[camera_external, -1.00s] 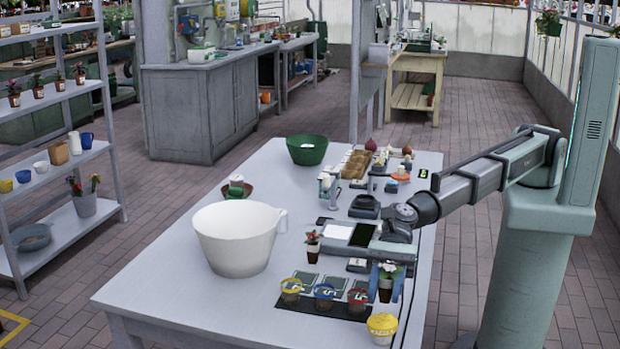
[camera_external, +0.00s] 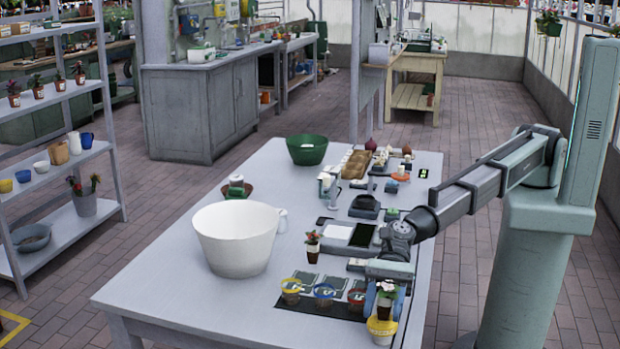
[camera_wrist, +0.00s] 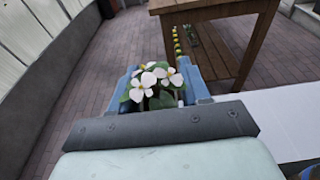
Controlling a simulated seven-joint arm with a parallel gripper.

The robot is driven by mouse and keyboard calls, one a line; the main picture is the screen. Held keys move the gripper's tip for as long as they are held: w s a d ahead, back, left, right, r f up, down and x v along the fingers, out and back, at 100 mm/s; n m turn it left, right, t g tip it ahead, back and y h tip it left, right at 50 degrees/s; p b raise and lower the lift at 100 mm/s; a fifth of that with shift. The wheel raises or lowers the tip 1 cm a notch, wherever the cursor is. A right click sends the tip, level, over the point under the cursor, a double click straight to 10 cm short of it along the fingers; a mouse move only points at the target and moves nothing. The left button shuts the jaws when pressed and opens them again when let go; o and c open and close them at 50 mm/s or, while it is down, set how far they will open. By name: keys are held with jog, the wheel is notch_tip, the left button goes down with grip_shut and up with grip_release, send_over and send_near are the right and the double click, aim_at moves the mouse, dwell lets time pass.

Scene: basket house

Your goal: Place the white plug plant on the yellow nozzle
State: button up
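The white plug plant (camera_external: 387,289), with white flowers, green leaves and a dark brown plug, is held upright between the blue fingers of my gripper (camera_external: 385,302). In the wrist view its white flowers (camera_wrist: 150,81) show between the two blue fingers (camera_wrist: 158,88); its plug is hidden there. The yellow nozzle (camera_external: 381,330), a yellow-topped cup, stands at the near right of the table, directly below the plant. The plug's lower end meets the nozzle's top in the picture; I cannot tell whether they touch.
A dark mat (camera_external: 318,304) with yellow, blue and red cups lies left of my gripper. A small red-flowered plant (camera_external: 312,247) stands behind it. A large white tub (camera_external: 238,240) is at the left. The table's right edge is close.

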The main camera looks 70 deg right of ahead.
jog(key=shift+o, duration=1.2)
jog(key=shift+r, duration=0.15)
jog(key=d+r, duration=0.2)
jog(key=d, duration=0.9)
jog(key=shift+d+r, duration=0.15)
jog(key=shift+d, duration=0.2)
